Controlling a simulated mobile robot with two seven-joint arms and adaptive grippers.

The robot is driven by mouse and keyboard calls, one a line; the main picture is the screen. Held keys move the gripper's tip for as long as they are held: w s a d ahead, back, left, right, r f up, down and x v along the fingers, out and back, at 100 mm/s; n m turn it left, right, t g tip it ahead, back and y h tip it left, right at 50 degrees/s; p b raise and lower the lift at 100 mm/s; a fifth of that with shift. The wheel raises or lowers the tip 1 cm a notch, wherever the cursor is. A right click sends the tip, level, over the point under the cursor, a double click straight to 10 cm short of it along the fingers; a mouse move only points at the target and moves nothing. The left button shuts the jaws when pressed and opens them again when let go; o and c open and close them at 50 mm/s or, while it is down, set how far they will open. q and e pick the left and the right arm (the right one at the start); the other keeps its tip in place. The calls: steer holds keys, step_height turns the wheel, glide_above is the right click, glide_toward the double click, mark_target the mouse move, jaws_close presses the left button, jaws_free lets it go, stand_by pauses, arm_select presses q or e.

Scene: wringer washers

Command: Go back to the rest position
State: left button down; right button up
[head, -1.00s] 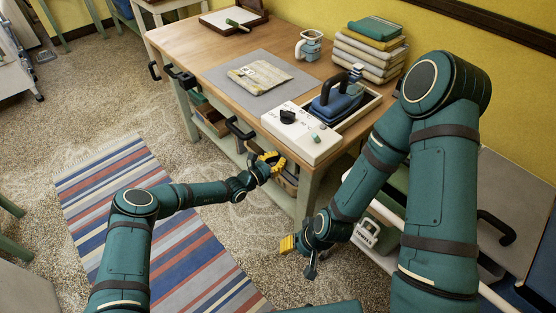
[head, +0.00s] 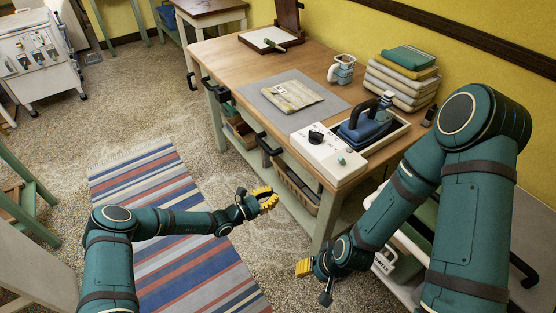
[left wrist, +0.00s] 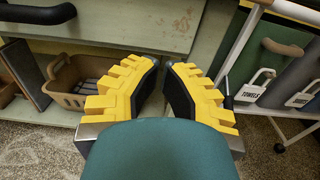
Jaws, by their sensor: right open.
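My left gripper (head: 266,199) is out over the floor in front of the workbench, below its top. In the left wrist view its yellow fingers (left wrist: 165,80) stand apart with nothing between them. My right gripper (head: 304,269) hangs low near the bench's front right corner. Its yellow fingertips show from the side and hold nothing that I can see. Both arms are clear of the bench top.
A basket (left wrist: 80,82) sits below. A striped rug (head: 180,225) lies on open floor.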

arm_select(q)
steer(key=shift+s, duration=0.1)
steer(key=s+d+f+m+g+y, duration=0.1)
steer(key=s+m+g+y, duration=0.1)
steer(key=s+m+g, duration=0.55)
steer(key=s+d+f+m+g+y, duration=0.2)
steer(key=s+m+g, duration=0.15)
steer(key=s, duration=0.65)
steer(key=s+a+r+m+t+y, duration=0.2)
steer(key=s+a+r+m+y, duration=0.4)
steer(key=s+a+m, duration=0.4)
steer(key=shift+s+a+m+t+y, duration=0.15)
steer(key=shift+a+m+t+y, duration=0.25)
steer(key=shift+a+m, duration=0.6)
steer(key=shift+d, duration=0.15)
